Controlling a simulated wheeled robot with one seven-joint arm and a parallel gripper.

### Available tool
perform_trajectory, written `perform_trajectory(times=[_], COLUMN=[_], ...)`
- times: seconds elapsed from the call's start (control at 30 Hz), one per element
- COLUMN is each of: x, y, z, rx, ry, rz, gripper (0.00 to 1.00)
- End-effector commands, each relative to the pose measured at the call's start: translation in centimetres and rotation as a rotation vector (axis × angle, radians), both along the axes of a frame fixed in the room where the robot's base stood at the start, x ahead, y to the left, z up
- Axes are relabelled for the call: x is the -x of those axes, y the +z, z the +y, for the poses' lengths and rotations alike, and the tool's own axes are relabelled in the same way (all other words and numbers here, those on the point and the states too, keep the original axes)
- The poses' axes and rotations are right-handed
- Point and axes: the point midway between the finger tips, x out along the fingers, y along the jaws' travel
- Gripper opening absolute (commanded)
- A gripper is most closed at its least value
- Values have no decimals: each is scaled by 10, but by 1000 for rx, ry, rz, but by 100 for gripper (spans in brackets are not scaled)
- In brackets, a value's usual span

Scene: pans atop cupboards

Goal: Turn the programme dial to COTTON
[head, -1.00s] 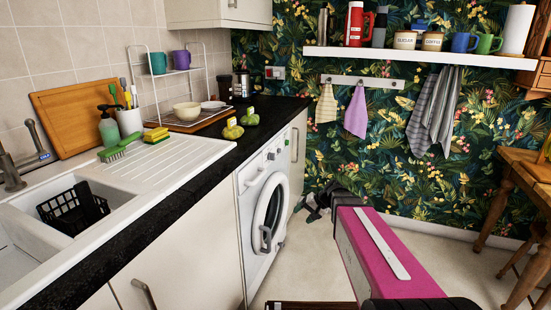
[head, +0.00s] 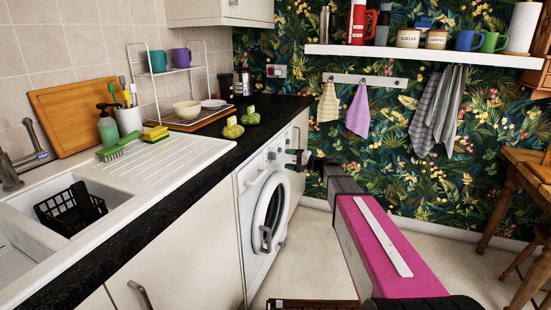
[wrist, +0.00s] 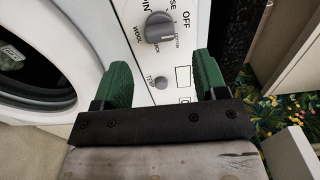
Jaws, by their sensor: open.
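The washing machine (head: 252,237) stands under the black worktop, its control panel at the top front. In the wrist view the grey programme dial (wrist: 158,27) is on the white panel, with printed words around it. OFF is readable at its upper right and WOOL at its left; the smaller words and the dial's exact setting are unclear. A smaller round TEMP knob (wrist: 161,82) lies nearer, between my fingers in the picture. My gripper (wrist: 162,72) is open, its green fingers apart and empty, with the dial just beyond the fingertips. In the head view my gripper (head: 298,160) is beside the panel's right part.
The round washer door (head: 270,217) is at the panel's lower left. The worktop edge (head: 215,170) runs above the machine. Green pear-like items (head: 250,118) sit on the worktop.

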Motion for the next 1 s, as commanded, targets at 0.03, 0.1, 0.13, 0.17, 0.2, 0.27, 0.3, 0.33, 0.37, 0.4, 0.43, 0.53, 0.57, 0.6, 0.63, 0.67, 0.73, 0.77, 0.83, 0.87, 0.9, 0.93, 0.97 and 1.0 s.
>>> perform_trajectory(times=[0.03, 0.1, 0.13, 0.17, 0.2, 0.27, 0.3, 0.33, 0.37, 0.4, 0.43, 0.53, 0.57, 0.6, 0.63, 0.67, 0.73, 0.77, 0.83, 0.87, 0.9, 0.93, 0.97, 1.0], x=[-5, -9, -11, -13, -15, -17, -19, -20, -21, -22, -23, -24, -24, -24, -24, -24, -24, -24, -24, -24, -24, -24, -24, -24], y=[0, 0, 0, 0, 0, 0, 0, 0, 0, 0, 0, 0, 0, 0, 0, 0, 0, 0, 0, 0, 0, 0, 0, 0], z=[11, 22, 27, 32, 38, 46, 51, 54, 56, 59, 61, 65, 66, 66, 67, 67, 67, 66, 66, 66, 66, 66, 66, 66], rx=[0, 0, 0, 0, 0, 0, 0, 0, 0, 1, 1, 1, 1, 1, 1, 1, 1, 1, 1, 1, 1, 1, 1, 1], ry=[2, 2, 2, 2, 2, 2, 2, 1, 1, 1, 0, 0, 0, 0, 0, 0, 0, 0, 0, 0, 0, 0, 0, 0], rz=[0, 0, 0, 0, 0, 0, 0, 0, 0, 0, 0, 0, 0, 0, 0, 0, 0, 0, 0, 0, 0, 0, 0, 0], gripper=[66, 66, 66, 66, 66, 66, 66, 66, 66, 66, 66, 66, 66, 66, 66, 66, 66, 66, 66, 56, 43, 33, 24, 16])
